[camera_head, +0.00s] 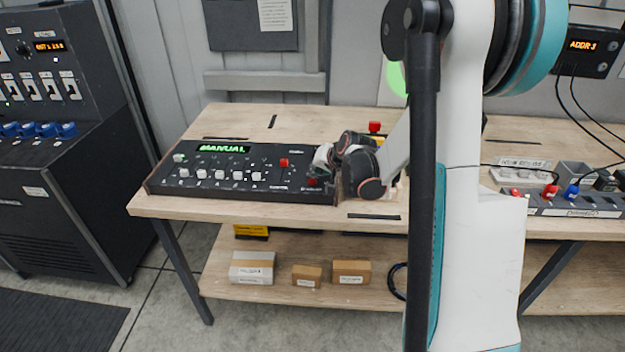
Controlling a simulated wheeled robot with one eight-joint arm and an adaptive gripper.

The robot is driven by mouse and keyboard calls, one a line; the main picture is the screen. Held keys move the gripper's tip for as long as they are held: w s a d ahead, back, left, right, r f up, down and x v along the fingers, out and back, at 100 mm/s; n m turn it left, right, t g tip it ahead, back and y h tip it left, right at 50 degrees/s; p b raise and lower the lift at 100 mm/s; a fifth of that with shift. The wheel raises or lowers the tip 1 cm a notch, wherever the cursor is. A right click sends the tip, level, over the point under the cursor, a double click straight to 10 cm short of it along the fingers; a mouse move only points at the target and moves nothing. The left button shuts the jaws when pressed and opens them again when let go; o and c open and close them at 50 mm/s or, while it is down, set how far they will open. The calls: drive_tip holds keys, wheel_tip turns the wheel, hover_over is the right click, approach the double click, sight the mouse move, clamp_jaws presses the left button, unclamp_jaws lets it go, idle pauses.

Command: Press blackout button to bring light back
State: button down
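A black lighting console (225,191) lies on the wooden table, with a green display reading "MANUAL" and a row of white fader knobs. A red fader knob (284,163) stands on its right part. A dark red button (313,182) shows at the console's right end, partly hidden by my gripper (326,160); its label is too small to read, so I cannot tell if it is the blackout button. My gripper is low over that right end, close to the red button. I cannot tell whether it touches the button, or whether the fingers are open or shut.
The wooden table (240,116) is clear behind the console. A red object (375,127) stands behind my gripper. A power strip (575,207) with red and blue plugs and cables is at the right. Small boxes (252,268) lie on the lower shelf. A dark rack (60,150) stands at the left.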

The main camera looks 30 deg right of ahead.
sight(315, 180)
drive_tip(key=shift+r, duration=0.25)
drive_tip(key=shift+r+p, duration=1.65)
drive_tip(key=shift+r, duration=0.85)
drive_tip(key=shift+a, duration=0.1)
